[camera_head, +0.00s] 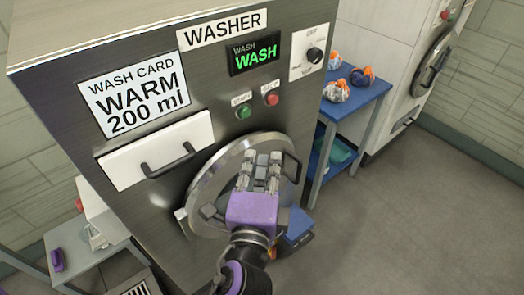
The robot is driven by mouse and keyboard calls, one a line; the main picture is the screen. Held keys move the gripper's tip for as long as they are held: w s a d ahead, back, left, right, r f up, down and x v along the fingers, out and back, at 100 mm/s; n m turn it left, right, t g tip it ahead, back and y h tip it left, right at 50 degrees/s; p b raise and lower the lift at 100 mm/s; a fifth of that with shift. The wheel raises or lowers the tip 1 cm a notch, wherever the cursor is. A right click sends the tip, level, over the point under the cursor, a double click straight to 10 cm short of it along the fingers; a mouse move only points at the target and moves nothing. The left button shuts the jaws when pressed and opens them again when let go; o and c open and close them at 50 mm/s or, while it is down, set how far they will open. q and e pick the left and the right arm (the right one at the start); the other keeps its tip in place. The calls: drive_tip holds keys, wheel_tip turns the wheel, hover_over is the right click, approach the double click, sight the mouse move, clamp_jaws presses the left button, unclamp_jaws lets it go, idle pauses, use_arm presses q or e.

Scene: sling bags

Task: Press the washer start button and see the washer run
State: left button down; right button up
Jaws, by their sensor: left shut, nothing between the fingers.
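The washer (60,70) is a brushed-metal machine with a round door (207,175). Its display (255,53) shows "WASH" in green letters. The green start button (243,112) sits below the display, under a START label. A red button (271,99) is to its right. My left gripper (262,157) is shut and empty, in front of the door and below the buttons in the picture. It looks apart from the green button. It hides part of the door. My right gripper is not in view.
A drawer (125,165) with a dark handle is left of the door. A wash card (133,93) reads "WARM 200 ml". A dial (314,55) is at the upper right. A blue table (360,98) to the right holds three bundles. The floor at the right is clear.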

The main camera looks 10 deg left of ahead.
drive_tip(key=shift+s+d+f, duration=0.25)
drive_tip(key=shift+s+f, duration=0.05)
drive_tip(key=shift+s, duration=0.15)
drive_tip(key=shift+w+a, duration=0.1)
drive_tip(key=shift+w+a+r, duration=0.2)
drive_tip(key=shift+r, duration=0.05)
